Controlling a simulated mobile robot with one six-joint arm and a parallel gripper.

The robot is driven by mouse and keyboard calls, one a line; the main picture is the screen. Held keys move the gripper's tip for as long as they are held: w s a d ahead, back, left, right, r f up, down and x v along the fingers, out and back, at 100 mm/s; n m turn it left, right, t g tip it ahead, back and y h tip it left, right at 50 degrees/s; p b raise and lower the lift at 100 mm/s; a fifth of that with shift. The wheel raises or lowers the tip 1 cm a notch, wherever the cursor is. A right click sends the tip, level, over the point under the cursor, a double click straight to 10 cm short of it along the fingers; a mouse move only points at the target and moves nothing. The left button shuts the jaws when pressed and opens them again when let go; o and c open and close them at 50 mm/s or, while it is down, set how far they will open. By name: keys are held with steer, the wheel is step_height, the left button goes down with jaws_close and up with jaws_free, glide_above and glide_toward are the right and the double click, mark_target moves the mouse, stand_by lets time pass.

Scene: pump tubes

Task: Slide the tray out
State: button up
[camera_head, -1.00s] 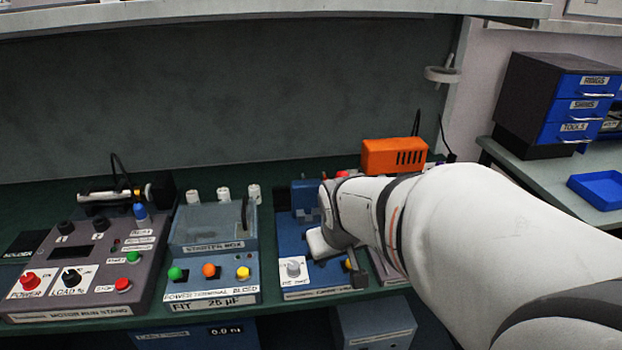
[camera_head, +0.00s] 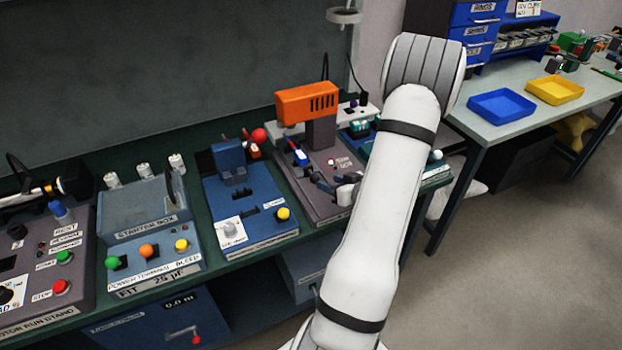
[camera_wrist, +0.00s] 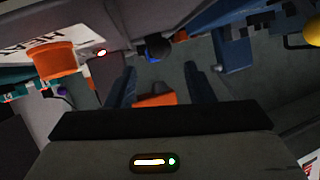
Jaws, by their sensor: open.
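My gripper (camera_wrist: 160,80) shows in the wrist view with its two dark fingers apart. An orange part (camera_wrist: 155,99) shows between or beyond them, and I cannot tell whether they touch anything. No sliding tray can be told for sure at this station. A blue tray (camera_head: 501,106) and a yellow tray (camera_head: 556,90) lie on the side table at the right.
Left of the grey station stand a blue panel (camera_head: 262,225) with a yellow knob, and the starter box (camera_head: 140,208). Blue drawers (camera_head: 478,32) stand at the back. Floor at the right front is clear.

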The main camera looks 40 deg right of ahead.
mark_target(318, 178)
steer(key=p+x, duration=0.1)
steer(key=x, duration=0.6)
steer(key=shift+w+a+f, duration=0.1)
steer(key=shift+w, duration=0.1)
jaws_close()
